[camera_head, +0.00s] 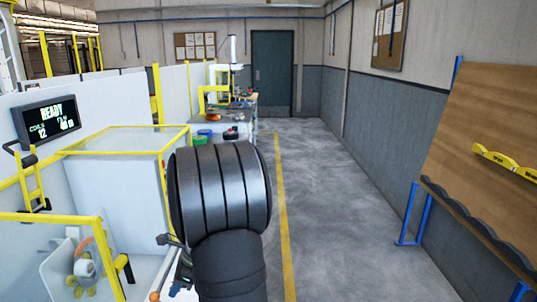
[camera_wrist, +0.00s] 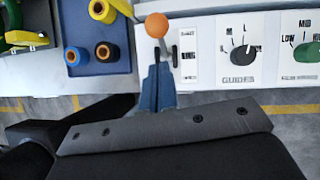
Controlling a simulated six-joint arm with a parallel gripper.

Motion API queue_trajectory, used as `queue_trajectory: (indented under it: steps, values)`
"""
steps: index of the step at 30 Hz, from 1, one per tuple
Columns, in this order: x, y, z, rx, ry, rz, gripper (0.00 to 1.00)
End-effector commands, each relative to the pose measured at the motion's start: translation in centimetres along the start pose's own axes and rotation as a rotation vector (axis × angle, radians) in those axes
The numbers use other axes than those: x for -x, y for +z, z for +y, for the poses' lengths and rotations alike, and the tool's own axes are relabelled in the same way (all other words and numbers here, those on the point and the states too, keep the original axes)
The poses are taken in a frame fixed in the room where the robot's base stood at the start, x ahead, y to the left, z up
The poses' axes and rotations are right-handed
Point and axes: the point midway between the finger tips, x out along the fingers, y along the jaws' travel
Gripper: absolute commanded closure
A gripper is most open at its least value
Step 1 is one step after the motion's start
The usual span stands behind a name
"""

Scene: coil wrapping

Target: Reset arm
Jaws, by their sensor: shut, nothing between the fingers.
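My arm's large dark wrist link fills the middle of the head view and hides much of what lies behind it. In the wrist view my gripper (camera_wrist: 157,72) has its narrow blue-grey fingers together, with nothing seen between them. They point toward the white control panel (camera_wrist: 205,75), close below a lever with an orange knob (camera_wrist: 156,25). I cannot tell whether the fingertips touch the lever. The orange knob also shows in the head view (camera_head: 153,297), low beside my arm.
The panel has a guides dial (camera_wrist: 244,52) and a green dial (camera_wrist: 308,54). A yellow-framed enclosure (camera_head: 125,137) stands left of my arm; open floor (camera_head: 340,200) lies right.

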Motion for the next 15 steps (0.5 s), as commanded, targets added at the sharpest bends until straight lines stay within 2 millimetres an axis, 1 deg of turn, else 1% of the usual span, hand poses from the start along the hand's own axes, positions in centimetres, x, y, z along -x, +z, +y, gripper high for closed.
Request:
queue_trajectory:
  steps: [1, 7, 15]
  values:
    - [0.1, -0.5, 0.0, -0.003, -0.002, -0.024, 1.0]
    - [0.3, -1.4, 0.1, 0.009, -0.011, -0.11, 1.0]
    - [0.4, -1.9, 0.2, 0.019, -0.018, -0.161, 1.0]
